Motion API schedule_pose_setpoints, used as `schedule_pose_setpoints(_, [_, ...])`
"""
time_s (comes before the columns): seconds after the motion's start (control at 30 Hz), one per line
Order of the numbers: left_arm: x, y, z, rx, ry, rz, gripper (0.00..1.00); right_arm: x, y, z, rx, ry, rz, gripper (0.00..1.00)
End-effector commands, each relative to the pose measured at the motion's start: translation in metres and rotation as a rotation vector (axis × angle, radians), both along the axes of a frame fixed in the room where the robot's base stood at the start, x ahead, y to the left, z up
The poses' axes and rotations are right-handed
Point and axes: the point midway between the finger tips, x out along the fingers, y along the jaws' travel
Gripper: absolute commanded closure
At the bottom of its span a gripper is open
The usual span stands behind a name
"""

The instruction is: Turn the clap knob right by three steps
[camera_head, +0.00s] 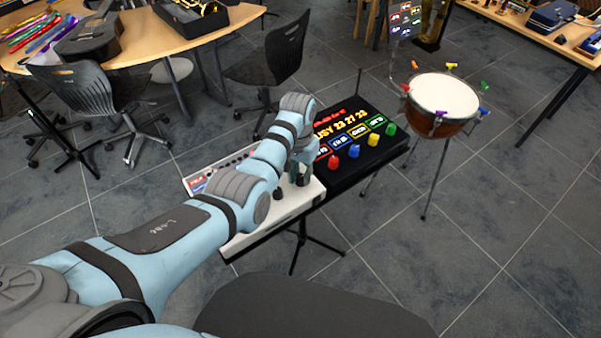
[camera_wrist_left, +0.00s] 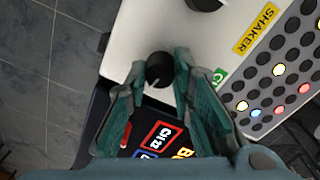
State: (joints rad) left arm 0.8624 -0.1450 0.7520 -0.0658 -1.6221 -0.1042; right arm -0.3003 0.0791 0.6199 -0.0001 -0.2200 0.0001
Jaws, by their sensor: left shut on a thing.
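The clap knob (camera_wrist_left: 159,70) is a small, round, dark knob on a white drum-machine panel (camera_wrist_left: 140,35). In the left wrist view it sits between the fingertips of my left gripper (camera_wrist_left: 160,74), which is shut on it. A green label (camera_wrist_left: 219,76) beside it is partly hidden by a finger. In the head view my left gripper (camera_head: 297,174) reaches down to the right end of the white panel (camera_head: 250,219), and arm and fingers hide part of the knobs there. My right gripper is not in view.
A black console (camera_head: 364,140) with lit labels and coloured knobs adjoins the panel on the right. A drum on a stand (camera_head: 443,96) is farther right. Another dark knob (camera_wrist_left: 205,3) and a yellow SHAKER label (camera_wrist_left: 256,28) are near. Chairs and a curved table are upper left.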

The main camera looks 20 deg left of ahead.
Motion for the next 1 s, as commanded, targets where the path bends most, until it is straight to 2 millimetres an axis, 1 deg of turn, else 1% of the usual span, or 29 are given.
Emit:
schedule_pose_setpoints(0.07, [0.0,0.0,0.001,0.0,0.0,0.008,1.0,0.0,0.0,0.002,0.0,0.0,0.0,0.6])
schedule_pose_setpoints(0.2, [-0.001,0.0,0.005,0.001,0.003,0.138,1.0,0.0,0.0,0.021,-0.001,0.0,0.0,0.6])
schedule_pose_setpoints(0.23, [-0.001,0.0,0.005,0.001,0.005,0.165,1.0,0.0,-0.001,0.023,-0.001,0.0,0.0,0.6])
schedule_pose_setpoints(0.3, [0.0,0.0,0.002,0.0,0.001,0.194,1.0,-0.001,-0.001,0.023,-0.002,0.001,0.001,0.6])
schedule_pose_setpoints(0.5, [0.001,0.0,0.0,0.001,-0.002,0.193,1.0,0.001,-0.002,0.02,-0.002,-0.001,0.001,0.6])
schedule_pose_setpoints(0.53, [0.001,0.0,0.0,0.001,-0.002,0.193,0.73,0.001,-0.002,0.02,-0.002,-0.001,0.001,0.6])
schedule_pose_setpoints(0.63, [0.001,0.0,0.0,0.001,-0.002,0.193,0.58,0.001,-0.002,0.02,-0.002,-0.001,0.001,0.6])
schedule_pose_setpoints(0.9, [0.0,0.0,0.0,0.0,-0.001,0.192,0.58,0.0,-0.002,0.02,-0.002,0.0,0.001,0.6])
schedule_pose_setpoints(1.0, [0.001,0.0,0.007,-0.001,-0.002,0.192,0.58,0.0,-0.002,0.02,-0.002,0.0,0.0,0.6])
